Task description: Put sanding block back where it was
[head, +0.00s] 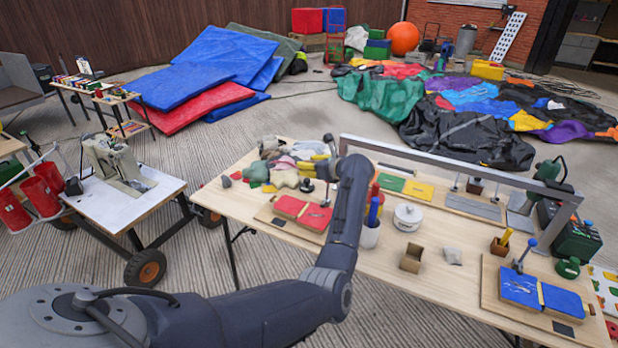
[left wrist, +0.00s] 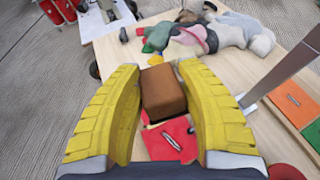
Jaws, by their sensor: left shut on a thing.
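A brown block, which looks like the sanding block (left wrist: 162,92), sits between the yellow fingers of my left gripper (left wrist: 158,70). The gripper is shut on it. Below the block is a red panel (left wrist: 170,138) with a small grey strip on it. In the head view my left gripper (head: 320,162) is at the left part of the long wooden table (head: 262,222), beyond the red panels (head: 302,213), with my arm partly in front. The block cannot be made out there. My right gripper is not in view.
A heap of rags (head: 285,165) lies close by on the table. A metal frame (head: 440,165) spans the table's back. The table's front middle has bare room.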

